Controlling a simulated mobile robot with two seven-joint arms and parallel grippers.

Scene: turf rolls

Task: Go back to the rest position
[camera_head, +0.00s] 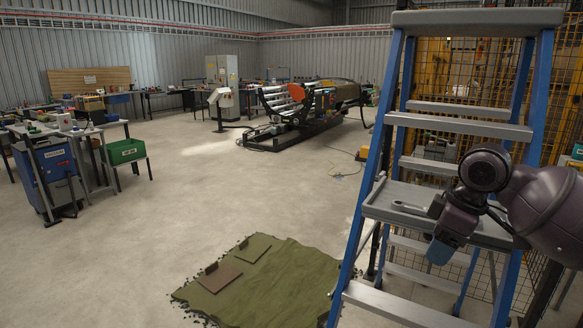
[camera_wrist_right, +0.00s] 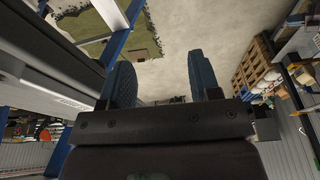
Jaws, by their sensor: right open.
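My right arm comes in from the right in the head view, in front of a blue and grey stepladder (camera_head: 346,240). My right gripper (camera_head: 441,250) points downward near the ladder's tray (camera_head: 385,205); I cannot tell from the head view if it touches the ladder. In the right wrist view its two blue pads (camera_wrist_right: 163,78) stand apart with only floor between them, so it is open and empty. My left gripper is not in view.
A blue cart (camera_head: 48,175) and a green crate (camera_head: 126,151) stand at the left. A roller machine (camera_head: 300,110) stands at the back. Yellow mesh fencing (camera_head: 470,75) is behind the ladder. The middle floor is clear.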

